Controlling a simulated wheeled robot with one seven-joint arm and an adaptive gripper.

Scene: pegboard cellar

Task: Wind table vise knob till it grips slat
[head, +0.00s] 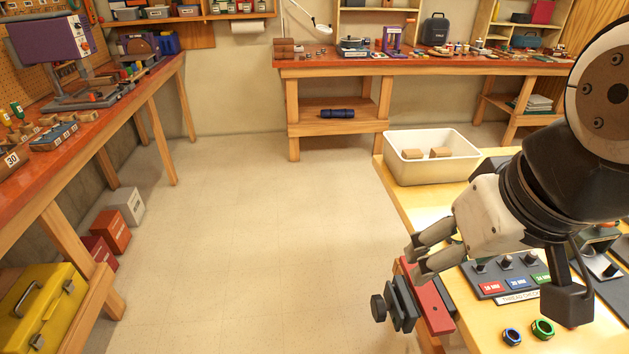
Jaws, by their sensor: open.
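The table vise (404,304) is fixed at the left edge of the near yellow worktop, with dark grey jaw plates and a red part beside them. Its round black knob (378,308) sticks out on the left side, over the floor. I cannot make out a separate slat between the jaws; the gap is too small to tell. My gripper (415,260) is open, with its fingers pointing left and a little down. In the picture it is above the red part, up and to the right of the knob, and apart from the knob.
A white tub (430,172) with wooden blocks stands on the worktop behind my gripper. A dark thread-check board (510,275) and blue (512,337) and green (543,329) rings lie to the right. Open floor (250,230) lies left of the vise.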

